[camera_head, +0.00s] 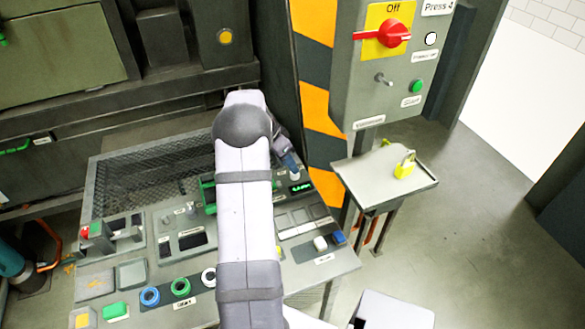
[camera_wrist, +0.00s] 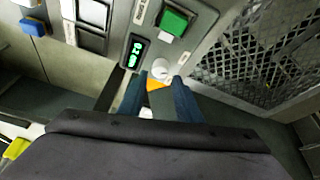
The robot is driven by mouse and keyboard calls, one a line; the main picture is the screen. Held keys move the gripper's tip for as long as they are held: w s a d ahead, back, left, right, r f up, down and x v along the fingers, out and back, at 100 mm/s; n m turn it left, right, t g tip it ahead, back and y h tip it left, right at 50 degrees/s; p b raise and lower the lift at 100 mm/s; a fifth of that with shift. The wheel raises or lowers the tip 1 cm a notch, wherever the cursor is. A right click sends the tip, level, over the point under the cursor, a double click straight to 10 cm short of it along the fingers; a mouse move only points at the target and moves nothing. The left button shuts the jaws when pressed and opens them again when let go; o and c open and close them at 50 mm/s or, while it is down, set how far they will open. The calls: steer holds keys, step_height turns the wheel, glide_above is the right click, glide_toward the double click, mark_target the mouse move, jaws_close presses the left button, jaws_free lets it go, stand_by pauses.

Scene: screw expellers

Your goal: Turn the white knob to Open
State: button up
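A small round white knob (camera_wrist: 160,68) shows on the grey control panel in the wrist view, beside a lit green display (camera_wrist: 135,50) and below a green button (camera_wrist: 173,20). My gripper (camera_wrist: 158,82) has its two dark fingers apart, with the knob just beyond and between their tips. I cannot tell whether the fingers touch it. In the head view my gripper (camera_head: 290,165) points down at the panel's back right, near the display (camera_head: 301,188). Another white ring-shaped knob (camera_head: 209,276) sits in the front row, partly beside my arm. No Open label is readable.
The control panel (camera_head: 150,255) carries several buttons and knobs, with a mesh guard (camera_head: 130,180) behind. A grey box with a red switch (camera_head: 393,33) stands at upper right. A yellow padlock (camera_head: 404,166) rests on a small shelf (camera_head: 365,175). Floor at right is clear.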

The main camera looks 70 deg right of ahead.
steer(key=shift+p+x, duration=0.45)
steer(key=shift+x, duration=1.75)
steer(key=shift+c, duration=0.5)
